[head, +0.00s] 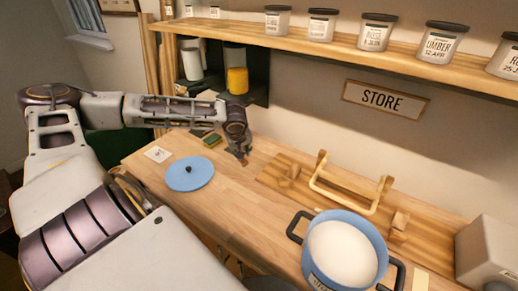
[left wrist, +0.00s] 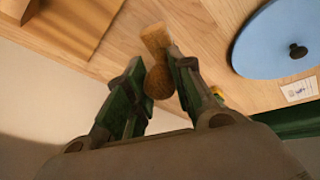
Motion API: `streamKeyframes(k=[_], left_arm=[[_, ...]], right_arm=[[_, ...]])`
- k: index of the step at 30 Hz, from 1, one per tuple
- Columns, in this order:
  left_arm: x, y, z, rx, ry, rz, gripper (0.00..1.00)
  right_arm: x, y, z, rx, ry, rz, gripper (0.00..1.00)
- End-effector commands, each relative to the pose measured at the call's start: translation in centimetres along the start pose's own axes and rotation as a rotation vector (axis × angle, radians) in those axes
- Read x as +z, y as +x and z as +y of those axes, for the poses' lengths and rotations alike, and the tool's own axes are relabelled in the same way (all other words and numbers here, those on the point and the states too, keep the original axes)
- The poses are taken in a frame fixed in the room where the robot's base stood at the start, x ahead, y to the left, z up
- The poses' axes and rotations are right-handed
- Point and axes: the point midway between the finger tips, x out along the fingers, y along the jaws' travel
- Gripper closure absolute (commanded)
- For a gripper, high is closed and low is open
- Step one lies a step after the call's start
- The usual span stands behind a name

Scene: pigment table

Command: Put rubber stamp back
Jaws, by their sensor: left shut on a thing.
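The rubber stamp (left wrist: 157,70), a wooden piece with a rounded handle and a wider light end, sits between the fingers of my left gripper (left wrist: 158,88) in the left wrist view. The gripper is shut on it. In the head view my left gripper (head: 243,153) points down over the back of the wooden table, with the stamp's small end (head: 244,162) just below it. I cannot tell whether the stamp touches the table. The stamp's printing face is not clearly visible. My right gripper is not in view.
A blue lid (head: 190,174) and a white label card (head: 158,154) lie left of the gripper. A green-and-yellow sponge-like block (head: 212,140) is close by. A wooden rack (head: 343,190) and a blue pot (head: 345,250) stand to the right. A jar shelf (head: 300,42) runs above.

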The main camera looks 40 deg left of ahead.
Motion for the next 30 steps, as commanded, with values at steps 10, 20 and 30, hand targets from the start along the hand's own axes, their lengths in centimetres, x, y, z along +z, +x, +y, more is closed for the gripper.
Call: streamKeyframes(k=[10,20,30], left_arm=[[-0.8,0.5,1.2,0.002,-0.004,0.002,0.91],[-1.3,1.0,2.4,0.002,-0.004,-0.001,0.91],[-2.2,1.6,3.9,0.002,-0.006,-0.001,0.91]], right_arm=[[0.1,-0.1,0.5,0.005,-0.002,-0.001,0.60],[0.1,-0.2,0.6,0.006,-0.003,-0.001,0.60],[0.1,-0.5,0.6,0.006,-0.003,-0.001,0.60]])
